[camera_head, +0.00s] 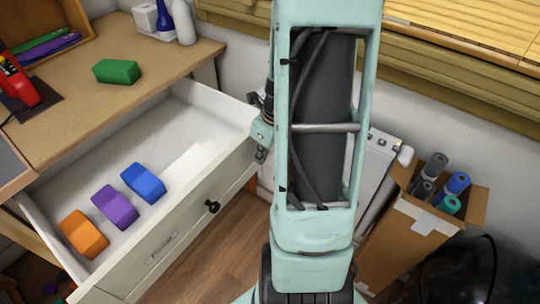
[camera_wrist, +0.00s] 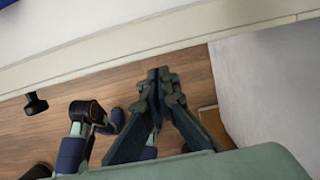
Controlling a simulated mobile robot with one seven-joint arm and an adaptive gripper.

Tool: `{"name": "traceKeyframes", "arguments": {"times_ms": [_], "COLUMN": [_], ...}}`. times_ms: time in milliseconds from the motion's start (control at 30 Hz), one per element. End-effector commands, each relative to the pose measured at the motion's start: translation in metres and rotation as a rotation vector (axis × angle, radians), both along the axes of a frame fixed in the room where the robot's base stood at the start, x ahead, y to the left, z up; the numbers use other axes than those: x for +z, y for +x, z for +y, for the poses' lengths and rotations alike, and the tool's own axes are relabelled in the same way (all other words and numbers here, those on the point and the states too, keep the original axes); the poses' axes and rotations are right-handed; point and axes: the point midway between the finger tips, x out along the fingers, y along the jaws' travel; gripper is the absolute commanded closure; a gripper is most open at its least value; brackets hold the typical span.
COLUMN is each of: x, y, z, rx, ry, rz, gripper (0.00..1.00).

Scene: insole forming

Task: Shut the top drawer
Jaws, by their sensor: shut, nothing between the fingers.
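The top drawer (camera_head: 190,120) is pulled well out of the wooden desk. Its white front panel (camera_head: 135,272) carries a dark round knob (camera_head: 212,206) and a label. Inside lie an orange block (camera_head: 83,233), a purple block (camera_head: 115,207) and a blue block (camera_head: 143,183). My gripper (camera_head: 261,152) is at the right end of the drawer front, on its outer side, partly hidden by my arm. In the wrist view, my gripper's fingertips (camera_wrist: 158,76) are together and empty, close to the front panel (camera_wrist: 120,57), with the knob (camera_wrist: 36,104) to the left. I cannot tell whether they touch the panel.
The desk top (camera_head: 150,60) holds a green block (camera_head: 117,71), a red tool (camera_head: 18,82) and white bottles (camera_head: 184,20). A cardboard box (camera_head: 400,245) with several rolls stands on the right. Wooden floor (camera_wrist: 100,80) shows below the drawer.

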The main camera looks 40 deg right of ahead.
Motion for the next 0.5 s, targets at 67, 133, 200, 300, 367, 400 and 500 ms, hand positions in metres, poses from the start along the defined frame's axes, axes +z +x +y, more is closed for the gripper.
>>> {"name": "traceKeyframes", "arguments": {"times_ms": [67,133,200,300,367,400,500], "x": [0.000,0.000,0.000,0.000,0.000,0.000,0.000], "y": [0.008,0.012,0.014,0.015,0.015,0.015,0.015], "z": [0.003,0.004,0.005,0.005,0.005,0.005,0.005], "rx": [0.002,0.000,0.000,-0.001,-0.001,-0.001,-0.001], "ry": [0.000,0.000,0.000,0.001,0.000,0.000,0.000], "rz": [0.001,0.002,0.002,0.002,0.002,0.002,0.002], "gripper": [1.00,1.00,1.00,1.00,1.00,1.00,1.00]}}
